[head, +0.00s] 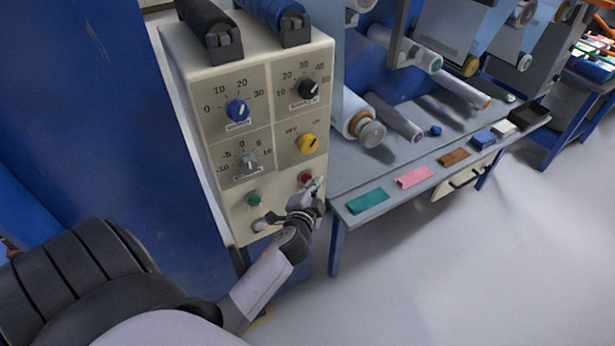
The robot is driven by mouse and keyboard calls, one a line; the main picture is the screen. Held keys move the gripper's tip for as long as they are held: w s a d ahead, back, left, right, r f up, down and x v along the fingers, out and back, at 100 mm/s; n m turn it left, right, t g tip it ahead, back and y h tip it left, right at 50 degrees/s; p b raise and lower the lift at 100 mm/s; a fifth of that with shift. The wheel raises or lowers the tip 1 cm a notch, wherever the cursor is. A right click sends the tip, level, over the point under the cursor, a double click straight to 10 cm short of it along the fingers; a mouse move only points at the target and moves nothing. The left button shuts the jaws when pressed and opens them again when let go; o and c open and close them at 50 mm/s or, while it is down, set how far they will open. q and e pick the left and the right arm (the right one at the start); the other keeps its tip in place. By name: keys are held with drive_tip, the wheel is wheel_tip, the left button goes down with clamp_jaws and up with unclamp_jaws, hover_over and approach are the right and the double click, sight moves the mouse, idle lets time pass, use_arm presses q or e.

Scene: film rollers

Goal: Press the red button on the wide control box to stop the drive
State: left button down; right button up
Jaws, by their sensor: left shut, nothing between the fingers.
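The wide control box (262,72) is cream-coloured and stands upright left of centre in the head view. Its front carries several dials, a green button (254,199) at lower left and a red button (306,178) at lower right. My left gripper (316,186) is shut and empty, with its tip just below and right of the red button. Part of the button's lower edge is close to or behind the fingertips, and I cannot tell whether they touch. The gripper body covers the box's lower right corner. My right gripper is not in view.
A grey table (352,214) with coloured swatches, film rolls and a drawer stands right of the box. A blue panel (110,110) fills the left. Two rollers lie on top of the box. Open floor (450,270) spreads at lower right.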

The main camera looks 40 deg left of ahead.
use_arm(q)
drive_tip(key=shift+w+a, duration=0.15)
drive_tip(key=shift+a, duration=0.3)
idle(0.6)
drive_tip(key=shift+d, duration=0.1)
drive_tip(key=shift+s+d, duration=0.35)
drive_tip(key=shift+d, duration=0.35)
drive_tip(key=shift+s+d+b, duration=0.2)
drive_tip(key=shift+s+d, duration=0.1)
drive_tip(key=shift+d, duration=0.5)
drive_tip(key=shift+s+d+b, duration=0.15)
drive_tip(key=shift+s+d, duration=0.2)
drive_tip(key=shift+d, duration=0.4)
drive_tip(key=shift+s+d+b, duration=0.2)
drive_tip(key=shift+s+d, duration=0.1)
drive_tip(key=shift+d, duration=0.5)
drive_tip(key=shift+f, duration=0.1)
